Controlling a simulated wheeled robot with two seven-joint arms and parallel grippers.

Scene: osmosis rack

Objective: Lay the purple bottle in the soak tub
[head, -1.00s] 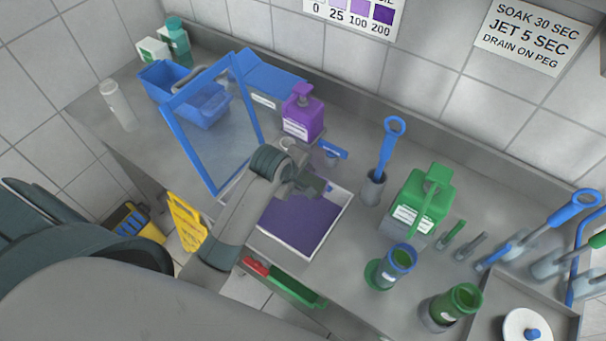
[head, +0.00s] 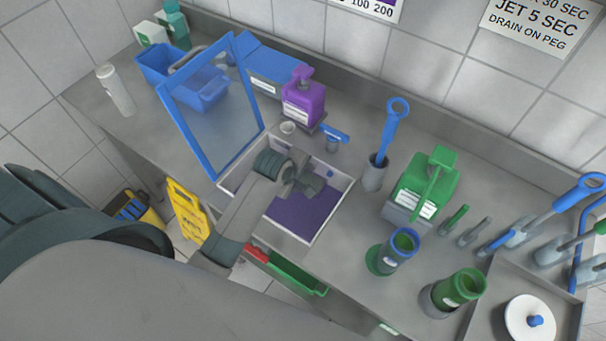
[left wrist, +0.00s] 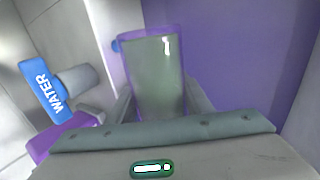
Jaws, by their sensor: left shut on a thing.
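The soak tub (head: 335,222) is a white-walled tray with purple liquid, at the middle of the counter. My left gripper (head: 318,184) is over the back part of the tub. In the left wrist view my left gripper (left wrist: 157,100) is shut on a see-through, purple-edged vessel, which I take to be the purple bottle (left wrist: 153,75). The purple liquid lies behind it. In the head view the gripper hides most of the bottle, and I cannot tell whether it touches the liquid. My right gripper is not in view.
A purple pump dispenser (head: 303,97) and a blue WATER tap (head: 335,134) stand behind the tub. A blue-framed clear panel (head: 212,105) rises at its left. A blue-handled brush in a holder (head: 375,172) and a green jug (head: 425,187) stand to the right.

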